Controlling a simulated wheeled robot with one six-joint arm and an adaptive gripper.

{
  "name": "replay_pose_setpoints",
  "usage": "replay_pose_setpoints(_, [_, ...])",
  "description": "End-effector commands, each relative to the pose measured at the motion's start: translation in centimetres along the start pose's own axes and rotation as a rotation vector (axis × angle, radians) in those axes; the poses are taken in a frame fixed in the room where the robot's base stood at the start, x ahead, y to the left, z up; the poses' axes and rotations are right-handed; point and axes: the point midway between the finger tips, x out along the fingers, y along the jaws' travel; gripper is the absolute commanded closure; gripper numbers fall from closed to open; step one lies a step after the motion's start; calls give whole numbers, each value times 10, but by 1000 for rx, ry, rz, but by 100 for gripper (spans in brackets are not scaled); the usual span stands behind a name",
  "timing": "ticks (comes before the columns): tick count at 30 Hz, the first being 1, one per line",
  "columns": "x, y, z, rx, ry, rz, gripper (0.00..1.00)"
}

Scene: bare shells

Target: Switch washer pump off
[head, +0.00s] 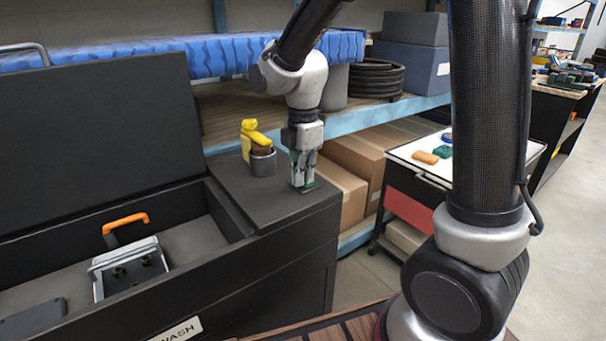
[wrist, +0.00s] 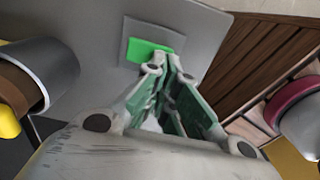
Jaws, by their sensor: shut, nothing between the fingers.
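The pump switch shows in the wrist view as a bright green rocker (wrist: 148,50) on a small dark plate (wrist: 132,32), set on the grey top of the washer. In the head view the washer (head: 270,235) is a black cabinet with a WASH label and a raised lid (head: 90,140). My gripper (head: 303,186) points down over the right part of its top. In the wrist view my gripper (wrist: 170,62) is shut and empty, its fingertips close beside the rocker. I cannot tell whether they touch it. The fingers hide the switch in the head view.
A grey cup (head: 263,162) holding a yellow-topped item stands on the washer top, left of my gripper. The open basin holds a metal part (head: 130,265) and an orange handle (head: 125,222). Cardboard boxes (head: 355,160) and a cart (head: 410,190) stand behind and right.

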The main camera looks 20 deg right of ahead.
Motion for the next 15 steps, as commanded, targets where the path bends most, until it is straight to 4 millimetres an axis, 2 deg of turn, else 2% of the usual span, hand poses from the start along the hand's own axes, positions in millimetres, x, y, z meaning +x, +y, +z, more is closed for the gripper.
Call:
replay_pose_setpoints(6, [7, -3, 0, 0, 0, -3, 100])
replay_pose_setpoints(15, [6, -2, 0, 0, 0, -3, 100])
